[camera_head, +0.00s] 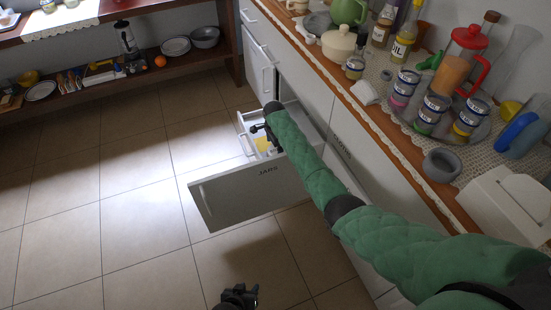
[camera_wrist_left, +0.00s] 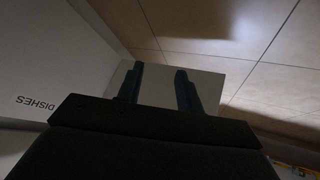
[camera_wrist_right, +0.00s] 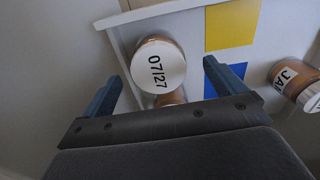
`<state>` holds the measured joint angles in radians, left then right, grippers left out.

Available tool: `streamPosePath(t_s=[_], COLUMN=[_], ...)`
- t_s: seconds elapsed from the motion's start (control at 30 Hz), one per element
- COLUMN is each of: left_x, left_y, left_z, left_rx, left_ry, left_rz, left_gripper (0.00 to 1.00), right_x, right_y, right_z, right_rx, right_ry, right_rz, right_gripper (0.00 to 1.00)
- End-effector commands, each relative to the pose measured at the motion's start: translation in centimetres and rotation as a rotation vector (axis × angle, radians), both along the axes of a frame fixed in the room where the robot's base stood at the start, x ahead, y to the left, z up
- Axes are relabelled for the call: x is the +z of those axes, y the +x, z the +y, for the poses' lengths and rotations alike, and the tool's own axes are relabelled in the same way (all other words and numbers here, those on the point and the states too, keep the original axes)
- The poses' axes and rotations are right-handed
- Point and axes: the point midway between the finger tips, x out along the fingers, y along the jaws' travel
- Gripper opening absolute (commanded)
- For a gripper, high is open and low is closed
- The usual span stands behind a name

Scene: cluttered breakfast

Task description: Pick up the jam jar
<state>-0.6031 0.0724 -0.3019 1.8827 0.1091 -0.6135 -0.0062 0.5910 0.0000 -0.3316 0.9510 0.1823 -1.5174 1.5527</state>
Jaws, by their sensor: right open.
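A jam jar with a white lid marked "07/27" (camera_wrist_right: 158,68) stands in the open drawer (camera_wrist_right: 195,45), seen from above in the right wrist view. My right gripper (camera_wrist_right: 163,75) is open above it, with one finger on either side of the lid in the picture. I cannot tell how far above it is.
A yellow square (camera_wrist_right: 230,24) and a blue square (camera_wrist_right: 226,77) are on the drawer floor. The counter (camera_head: 388,125) at right holds a tray with several jars, bottles and a red-lidded jug (camera_head: 465,50). A low shelf (camera_head: 90,85) stands at back left. The tiled floor is clear.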

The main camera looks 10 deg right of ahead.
Motion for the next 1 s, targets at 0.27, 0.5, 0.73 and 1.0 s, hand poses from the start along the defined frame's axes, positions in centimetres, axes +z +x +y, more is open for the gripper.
streamPosePath(t_s=[0.27, 0.5, 0.73, 1.0], left_x=[-1.1, -2.1, -2.1, -2.1], left_y=[-0.2, -0.4, -0.5, -0.5], left_z=[0.0, 0.1, 0.0, 0.0], left_rx=[0.003, 0.006, 0.006, 0.006], left_ry=[0.0, -0.002, -0.003, -0.002], left_rz=[-0.007, -0.013, -0.016, -0.015], left_gripper=[0.36, 0.36, 0.36, 0.36], right_x=[-2.9, -5.7, -6.1, -6.1], right_y=[-0.1, -0.2, -0.2, -0.2], right_z=[-0.3, -0.4, -0.4, -0.4], right_rx=[0.001, 0.002, 0.002, 0.002], right_ry=[0.0, 0.001, 0.001, 0.001], right_rz=[0.001, 0.001, 0.0, 0.0], right_gripper=[0.96, 0.96, 0.96, 0.59])
